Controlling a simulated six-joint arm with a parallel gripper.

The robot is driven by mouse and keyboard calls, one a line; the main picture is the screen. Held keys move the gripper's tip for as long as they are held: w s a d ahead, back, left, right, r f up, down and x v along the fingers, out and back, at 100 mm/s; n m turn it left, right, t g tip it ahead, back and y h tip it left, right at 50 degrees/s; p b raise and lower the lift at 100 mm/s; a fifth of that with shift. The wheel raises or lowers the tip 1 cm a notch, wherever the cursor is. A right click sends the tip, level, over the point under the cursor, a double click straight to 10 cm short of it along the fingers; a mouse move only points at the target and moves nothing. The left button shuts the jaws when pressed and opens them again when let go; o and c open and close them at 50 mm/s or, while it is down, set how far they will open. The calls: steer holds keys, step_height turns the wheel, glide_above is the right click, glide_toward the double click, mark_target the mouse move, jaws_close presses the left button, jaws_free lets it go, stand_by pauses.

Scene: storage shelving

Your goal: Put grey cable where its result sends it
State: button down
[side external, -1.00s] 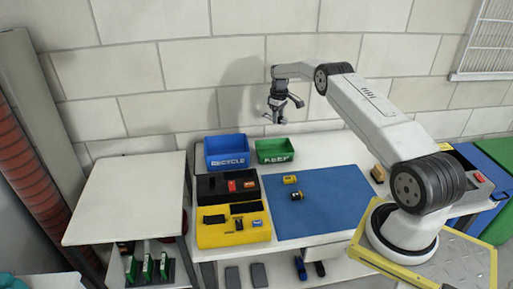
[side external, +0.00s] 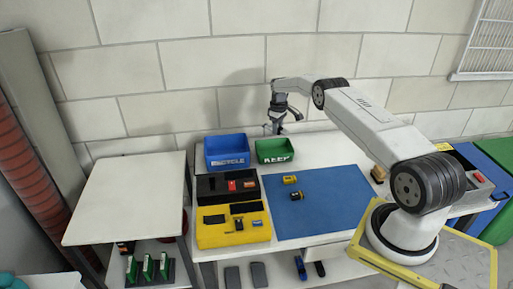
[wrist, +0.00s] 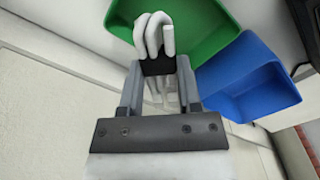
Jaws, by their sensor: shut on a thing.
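My gripper (side external: 272,128) is shut on the grey cable, just above the back edge of the green KEEP bin (side external: 275,158). In the wrist view the grey cable (wrist: 152,30) is a pale looped bundle with a black middle between my gripper's fingertips (wrist: 158,68). The cable overlaps the green bin (wrist: 212,28) in that view, and the blue bin (wrist: 245,80) lies beside it. The blue RECYCLE bin (side external: 226,164) stands left of the green one in the side view. Both bins look empty where I can see inside.
A black box (side external: 213,189) and a yellow box (side external: 214,238) with small items stand in front of the bins. A bare white table (side external: 125,195) is at left. The wall is close behind.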

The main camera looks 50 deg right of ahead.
steer(key=shift+f, duration=0.45)
steer(key=shift+c, duration=1.1)
jaws_free()
steer(key=shift+r, duration=3.9)
